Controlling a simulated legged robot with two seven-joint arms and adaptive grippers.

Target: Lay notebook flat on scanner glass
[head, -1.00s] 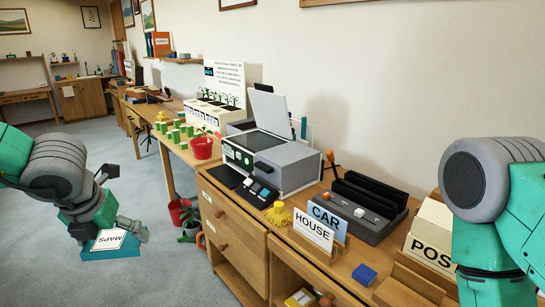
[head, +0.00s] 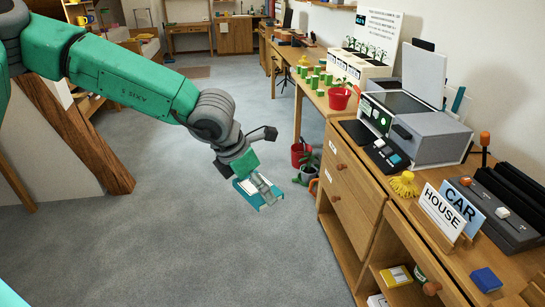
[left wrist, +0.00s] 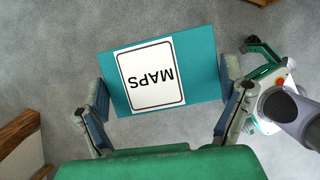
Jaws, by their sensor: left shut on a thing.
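The notebook (head: 245,196) is teal with a white label reading MAPS, upside down in the left wrist view (left wrist: 203,55). My left gripper (head: 262,188) is shut on it, with one finger at each side edge in the left wrist view (left wrist: 165,93). It holds the notebook above the grey floor, left of the desk and apart from it. The scanner (head: 436,136) stands on the desk with its lid (head: 424,72) raised. Its glass (head: 394,101) is partly seen and looks bare. My right gripper is out of view.
On the desk (head: 390,195), a yellow object (head: 404,184), a HOUSE card (head: 443,212), a CAR card (head: 467,205) and a blue block (head: 486,280) sit in front of the scanner. A red pot (head: 340,98) stands behind it. Plants stand on the floor by the desk.

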